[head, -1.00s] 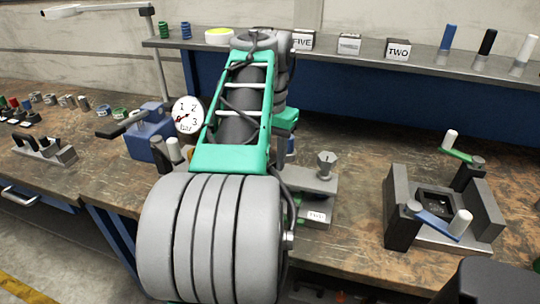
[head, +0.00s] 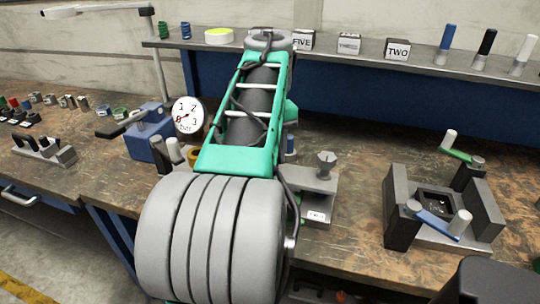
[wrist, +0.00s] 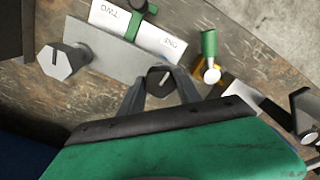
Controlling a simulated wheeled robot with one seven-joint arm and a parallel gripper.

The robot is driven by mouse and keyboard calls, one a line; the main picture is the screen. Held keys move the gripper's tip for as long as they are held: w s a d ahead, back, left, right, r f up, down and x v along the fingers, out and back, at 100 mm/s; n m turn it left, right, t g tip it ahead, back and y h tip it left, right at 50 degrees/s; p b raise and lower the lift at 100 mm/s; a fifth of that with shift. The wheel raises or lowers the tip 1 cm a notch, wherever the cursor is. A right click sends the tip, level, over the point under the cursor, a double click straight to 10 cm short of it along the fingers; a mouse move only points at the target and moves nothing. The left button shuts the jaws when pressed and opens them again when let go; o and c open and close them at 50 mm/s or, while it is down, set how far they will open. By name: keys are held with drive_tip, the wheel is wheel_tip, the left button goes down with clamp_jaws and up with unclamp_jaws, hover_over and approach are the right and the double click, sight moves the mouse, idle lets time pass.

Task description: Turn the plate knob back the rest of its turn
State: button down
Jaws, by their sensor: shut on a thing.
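The plate knob (wrist: 160,80) is a dark round knob with a white pointer line, seen on the grey plate (wrist: 105,55) in the wrist view. My gripper (wrist: 160,92) has one finger on each side of this knob and is shut on it. White labels (wrist: 112,17) reading TWO and ONE lie along the plate's far edge, with a green piece between them. A larger grey hexagonal knob (wrist: 62,60) is at the left of the plate. In the head view my arm hides the gripper and dark knob; the grey knob (head: 326,160) shows.
A green-handled post (wrist: 209,55) stands close to the right of my gripper. A blue clamp (head: 150,140) and a pressure dial (head: 188,117) are left of my arm. A grey fixture with levers (head: 440,205) stands to the right, with bare bench between.

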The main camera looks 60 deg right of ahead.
drive_tip(key=shift+f+n, duration=0.25)
drive_tip(key=shift+n, duration=0.35)
drive_tip(key=c, duration=0.8)
unclamp_jaws()
drive_tip(key=shift+r, duration=0.15)
drive_tip(key=shift+c, duration=0.2)
wheel_tip(320, 180, up, 8)
drive_tip(key=p, duration=0.7)
